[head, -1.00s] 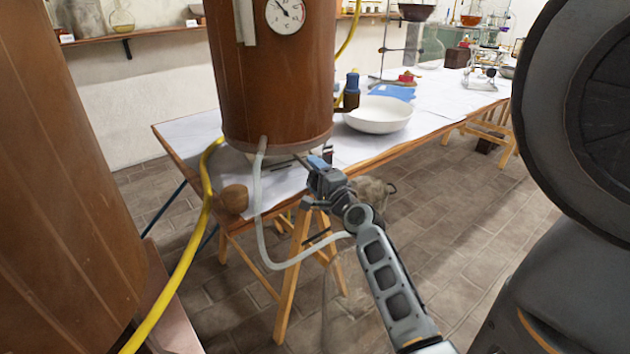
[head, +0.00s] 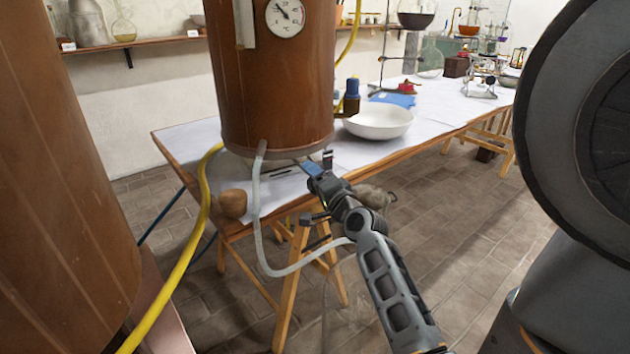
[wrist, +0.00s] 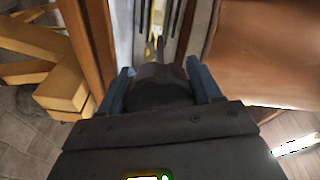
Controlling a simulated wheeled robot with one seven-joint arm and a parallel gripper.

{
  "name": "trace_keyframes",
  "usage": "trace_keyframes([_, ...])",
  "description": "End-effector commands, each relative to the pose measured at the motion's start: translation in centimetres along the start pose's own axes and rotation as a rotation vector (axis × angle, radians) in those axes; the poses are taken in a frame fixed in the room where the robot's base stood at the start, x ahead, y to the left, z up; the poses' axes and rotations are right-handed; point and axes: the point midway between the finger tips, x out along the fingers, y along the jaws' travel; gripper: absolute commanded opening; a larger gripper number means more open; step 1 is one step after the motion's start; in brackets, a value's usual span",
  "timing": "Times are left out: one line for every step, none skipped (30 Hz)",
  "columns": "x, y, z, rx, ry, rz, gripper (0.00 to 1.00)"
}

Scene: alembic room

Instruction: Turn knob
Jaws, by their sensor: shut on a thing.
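My gripper (head: 314,168) is at the front table edge, just below the lower right rim of the brown copper tank (head: 278,95). In the wrist view its two blue fingers (wrist: 160,86) stand on either side of a dark rounded knob (wrist: 158,92) and are closed on it. A thin metallic piece runs beyond the knob, away from the fingers. In the head view the fingers and wrist cover the knob. The tank has a round dial gauge on its front.
The table (head: 178,138) carries a white bowl (head: 378,120) and a dark bottle with a blue cap (head: 352,95) right of the tank. A pale hose (head: 262,240) loops below the table edge near my arm. A yellow hose (head: 205,200) runs at left. Wooden trestle legs (head: 289,285) stand beneath.

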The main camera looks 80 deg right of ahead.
Motion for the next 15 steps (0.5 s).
trace_keyframes([-0.10,0.27,-0.20,-0.001,0.003,0.005,0.33])
trace_keyframes([-0.10,0.27,-0.20,-0.001,0.003,0.005,0.33])
trace_keyframes([-0.10,0.27,-0.21,-0.001,0.003,0.005,0.33])
trace_keyframes([-0.10,0.27,-0.21,-0.001,0.003,0.005,0.33])
trace_keyframes([-0.10,0.27,-0.21,0.000,0.004,0.005,0.33])
trace_keyframes([-0.10,0.26,-0.21,0.000,0.004,0.005,0.65])
trace_keyframes([-0.10,0.26,-0.21,0.000,0.004,0.005,0.68])
trace_keyframes([-0.10,0.25,-0.21,0.000,0.004,0.004,0.71])
trace_keyframes([-0.09,0.23,-0.20,0.001,0.004,0.004,0.75])
trace_keyframes([-0.08,0.22,-0.19,0.001,0.003,0.004,0.78])
trace_keyframes([-0.08,0.22,-0.18,0.001,0.003,0.004,0.81])
trace_keyframes([-0.07,0.21,-0.17,0.001,0.003,0.004,0.85])
trace_keyframes([-0.07,0.22,-0.15,0.001,0.003,0.004,0.87])
trace_keyframes([-0.06,0.23,-0.14,0.001,0.003,0.004,0.88])
trace_keyframes([-0.06,0.24,-0.13,0.001,0.002,0.004,0.88])
